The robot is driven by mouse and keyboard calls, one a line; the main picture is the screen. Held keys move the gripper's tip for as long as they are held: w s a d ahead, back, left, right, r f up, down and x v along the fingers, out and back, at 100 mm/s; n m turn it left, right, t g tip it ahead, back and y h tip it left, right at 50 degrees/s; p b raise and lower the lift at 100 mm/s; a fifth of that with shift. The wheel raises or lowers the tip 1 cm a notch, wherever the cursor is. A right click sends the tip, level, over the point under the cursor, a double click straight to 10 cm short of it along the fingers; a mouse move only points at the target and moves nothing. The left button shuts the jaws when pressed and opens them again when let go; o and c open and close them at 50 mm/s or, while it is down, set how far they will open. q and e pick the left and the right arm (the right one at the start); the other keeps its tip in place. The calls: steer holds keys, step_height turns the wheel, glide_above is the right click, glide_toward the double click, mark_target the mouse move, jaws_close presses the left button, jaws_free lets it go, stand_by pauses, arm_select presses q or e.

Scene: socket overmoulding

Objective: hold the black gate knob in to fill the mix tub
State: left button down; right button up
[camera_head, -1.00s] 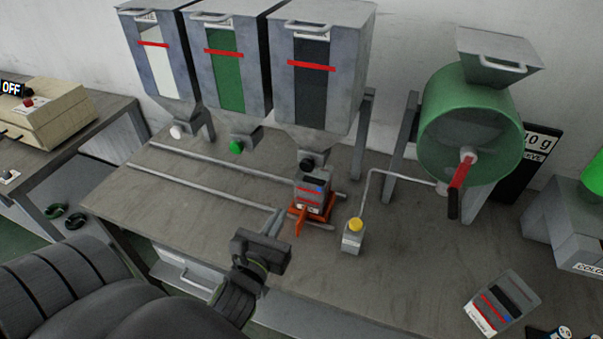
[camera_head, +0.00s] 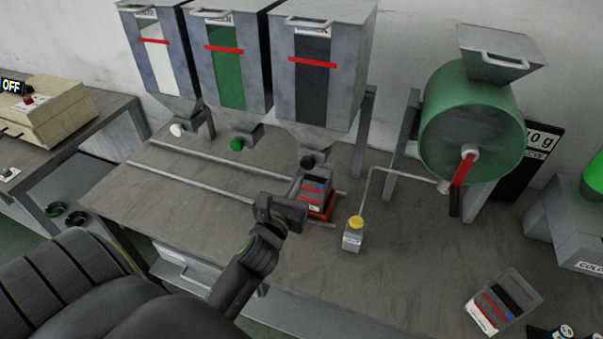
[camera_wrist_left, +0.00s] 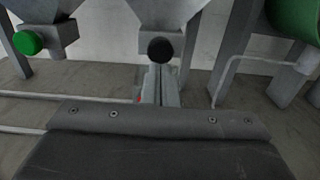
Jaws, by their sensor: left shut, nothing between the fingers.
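The black gate knob (camera_head: 308,161) sits under the outlet of the right-hand hopper (camera_head: 320,75), which shows black material in its window. In the left wrist view the knob (camera_wrist_left: 160,50) is straight ahead, above the gripper and apart from it. The mix tub (camera_head: 315,188), grey with red marks, stands on an orange-red carriage (camera_head: 322,212) under that outlet. My left gripper (camera_head: 290,207) is shut and empty, in front of the tub and hiding part of the carriage. My right gripper is not in view.
A green knob (camera_head: 237,145) and a white knob (camera_head: 177,130) belong to the other hoppers. Rails (camera_head: 200,179) cross the bench. A green drum (camera_head: 470,125) and another tub (camera_head: 502,302) are at the right.

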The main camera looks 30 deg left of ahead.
mark_target(307, 163)
arm_select(q)
steer(key=shift+x, duration=2.3)
steer(key=shift+p+x, duration=0.7)
steer(key=shift+x, duration=0.2)
steer(key=shift+r, duration=0.4)
